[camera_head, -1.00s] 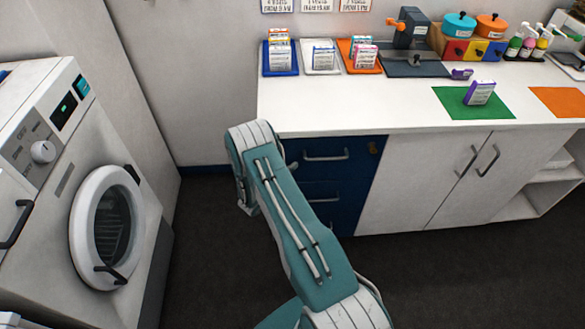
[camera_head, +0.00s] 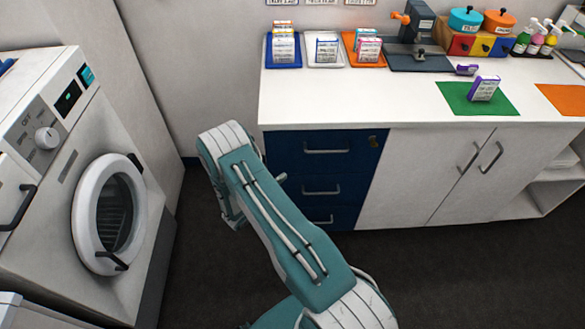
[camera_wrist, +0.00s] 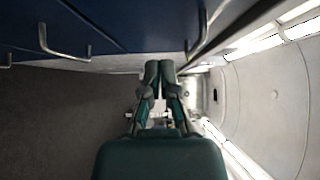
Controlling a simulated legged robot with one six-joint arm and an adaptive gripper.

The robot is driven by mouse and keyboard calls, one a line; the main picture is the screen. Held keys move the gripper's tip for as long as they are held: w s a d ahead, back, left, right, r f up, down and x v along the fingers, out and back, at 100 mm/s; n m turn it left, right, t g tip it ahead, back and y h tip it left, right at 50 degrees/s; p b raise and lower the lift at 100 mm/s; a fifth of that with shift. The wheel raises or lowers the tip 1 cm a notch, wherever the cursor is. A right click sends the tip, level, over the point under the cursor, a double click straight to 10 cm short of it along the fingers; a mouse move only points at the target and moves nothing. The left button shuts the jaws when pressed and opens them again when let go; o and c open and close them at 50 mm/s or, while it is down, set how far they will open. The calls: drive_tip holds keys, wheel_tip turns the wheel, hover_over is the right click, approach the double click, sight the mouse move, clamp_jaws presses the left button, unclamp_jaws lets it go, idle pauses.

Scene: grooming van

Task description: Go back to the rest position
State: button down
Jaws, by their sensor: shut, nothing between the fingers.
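My arm, teal with white ends, reaches up from the bottom of the head view in front of the blue drawers (camera_head: 322,170). In the wrist view my gripper (camera_wrist: 158,68) shows as two dark green fingers side by side, shut and empty. The blue drawer fronts with metal handles lie along the top of the wrist view, apart from the fingers.
A white counter (camera_head: 400,105) holds blue, white and orange trays with packets. A purple-edged packet (camera_head: 484,88) stands on a green mat (camera_head: 452,97). A washing machine (camera_head: 130,215) stands at left. Dark floor (camera_head: 200,265) lies clear between it and the cabinets.

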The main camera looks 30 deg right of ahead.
drive_tip(key=v, duration=0.4)
drive_tip(key=shift+a, duration=0.1)
